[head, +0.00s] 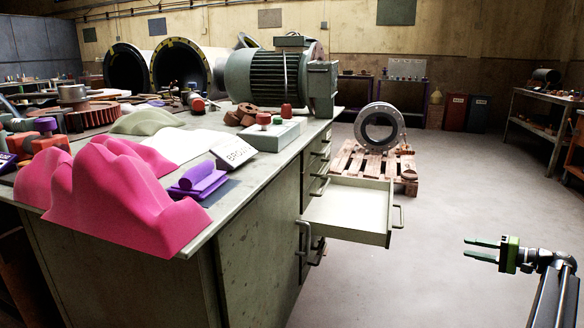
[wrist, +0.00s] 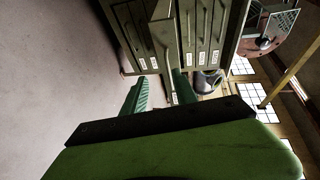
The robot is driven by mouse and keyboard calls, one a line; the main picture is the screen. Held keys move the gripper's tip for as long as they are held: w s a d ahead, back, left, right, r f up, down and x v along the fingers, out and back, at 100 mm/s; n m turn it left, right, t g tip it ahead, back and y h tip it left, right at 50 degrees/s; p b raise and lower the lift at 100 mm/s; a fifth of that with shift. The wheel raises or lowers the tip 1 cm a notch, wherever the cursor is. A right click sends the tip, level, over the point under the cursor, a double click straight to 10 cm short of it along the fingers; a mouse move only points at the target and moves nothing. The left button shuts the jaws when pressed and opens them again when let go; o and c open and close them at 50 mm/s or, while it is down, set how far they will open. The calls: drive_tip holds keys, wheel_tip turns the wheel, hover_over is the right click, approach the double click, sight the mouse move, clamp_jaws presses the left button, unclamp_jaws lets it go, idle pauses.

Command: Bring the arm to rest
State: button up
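My gripper (head: 482,249) is at the lower right of the head view, held out over open floor to the right of the workbench. Its two green fingers point left and stand apart with nothing between them. In the wrist view the green fingers (wrist: 158,92) are also apart and empty. The wrist view is turned on its side and shows a drawer cabinet (wrist: 205,40) beyond the fingers.
The workbench (head: 262,205) has an open, empty-looking drawer (head: 350,205) jutting out to the left of my gripper. A motor (head: 270,75) stands on the bench. A pallet (head: 365,165) with a metal ring (head: 380,127) lies farther back. The floor (head: 440,200) around my gripper is clear.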

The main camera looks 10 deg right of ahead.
drive_tip(key=a+f+n+g+h+p, duration=0.1)
drive_tip(key=a+f+n+g+p, duration=0.2)
drive_tip(key=a, duration=1.5)
drive_tip(key=a+f+n+g+h+p, duration=0.15)
drive_tip(key=a+g+p, duration=0.4)
drive_tip(key=a, duration=1.25)
drive_tip(key=s+a+n+g+h+p, duration=0.45)
drive_tip(key=s+a+h+p, duration=0.3)
drive_tip(key=s+a, duration=0.8)
wheel_tip(320, 180, up, 38)
drive_tip(key=w+a+t+p, duration=0.1)
drive_tip(key=w+p, duration=0.1)
drive_tip(key=p, duration=3.4)
drive_tip(key=shift+w+a+f, duration=0.15)
drive_tip(key=shift+w+f, duration=0.05)
drive_tip(key=shift+w, duration=0.2)
